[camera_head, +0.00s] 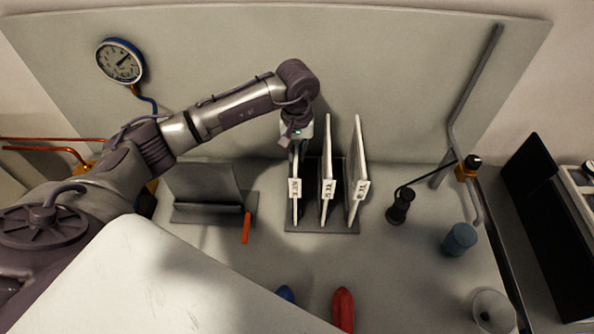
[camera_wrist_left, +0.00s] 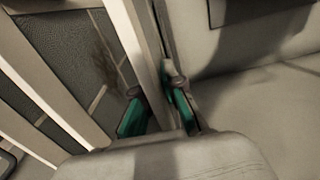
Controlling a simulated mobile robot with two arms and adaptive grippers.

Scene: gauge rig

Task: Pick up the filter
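Three thin white filter panels stand upright side by side in a grey rack in the head view: a left one (camera_head: 294,207), a middle one (camera_head: 327,170) and a right one (camera_head: 358,160). Each carries a small label on its front edge. My left gripper (camera_head: 296,141) is at the upper back part of the left filter, reaching down from above. In the left wrist view its two teal fingertips (camera_wrist_left: 158,108) lie on either side of a panel edge (camera_wrist_left: 150,55). A gap shows beside the left fingertip, so the fingers look open around the panel. My right gripper is not in view.
The rack base (camera_head: 322,227) sits on a pale bench. A grey stand (camera_head: 207,212) with an orange-red handle (camera_head: 246,228) is left of it. A black cylinder (camera_head: 399,207) and blue cylinder (camera_head: 459,239) stand right. Red (camera_head: 343,308) and blue (camera_head: 285,293) objects lie in front.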

